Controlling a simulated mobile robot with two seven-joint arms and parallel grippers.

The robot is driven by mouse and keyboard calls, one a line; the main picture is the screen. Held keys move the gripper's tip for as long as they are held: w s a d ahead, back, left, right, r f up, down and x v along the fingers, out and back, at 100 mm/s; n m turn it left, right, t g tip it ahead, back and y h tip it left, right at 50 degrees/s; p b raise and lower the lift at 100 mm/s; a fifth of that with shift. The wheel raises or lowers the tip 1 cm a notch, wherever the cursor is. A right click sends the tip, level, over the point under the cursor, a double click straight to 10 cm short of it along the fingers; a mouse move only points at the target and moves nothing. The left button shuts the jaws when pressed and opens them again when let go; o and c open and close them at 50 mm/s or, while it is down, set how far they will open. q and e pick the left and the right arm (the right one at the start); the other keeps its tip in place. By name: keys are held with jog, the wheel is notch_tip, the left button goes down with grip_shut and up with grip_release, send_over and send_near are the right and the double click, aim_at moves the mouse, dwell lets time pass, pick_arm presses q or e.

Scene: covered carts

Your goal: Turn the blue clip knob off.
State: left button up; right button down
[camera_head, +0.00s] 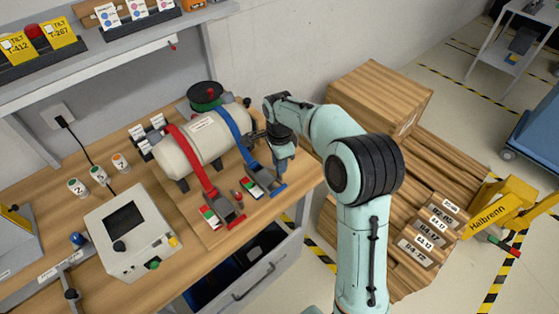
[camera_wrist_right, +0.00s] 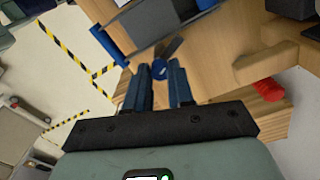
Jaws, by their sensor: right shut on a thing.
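The blue strap (camera_head: 230,125) runs over a cream cylinder (camera_head: 190,148) on the workbench. It leads down to the blue clip (camera_head: 273,191) at the bench's right side. My right gripper (camera_head: 283,172) points down over this clip and hides much of it. In the right wrist view, the small round blue knob (camera_wrist_right: 159,70) sits between the fingertips of my right gripper (camera_wrist_right: 160,82), which is shut on it. A dark lever piece shows just beyond the knob. The knob's setting cannot be read. My left gripper is not in view.
A red strap (camera_head: 190,160) with a red clip (camera_head: 232,214) lies left of the blue one. A control box (camera_head: 130,232) stands at the front left. An open drawer (camera_head: 245,275) juts out below the bench. Wooden crates (camera_head: 375,95) stand at the right.

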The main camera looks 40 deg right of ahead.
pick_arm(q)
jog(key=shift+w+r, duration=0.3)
pick_arm(e)
jog(key=shift+m, duration=2)
jog(key=c, duration=1)
grip_release()
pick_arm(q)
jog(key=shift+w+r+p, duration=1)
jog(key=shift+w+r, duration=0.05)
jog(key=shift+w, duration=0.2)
pick_arm(e)
notch_tip(320, 180, up, 13)
jog(key=shift+r, duration=0.2)
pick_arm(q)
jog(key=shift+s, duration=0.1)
pick_arm(e)
jog(key=shift+f, duration=0.1)
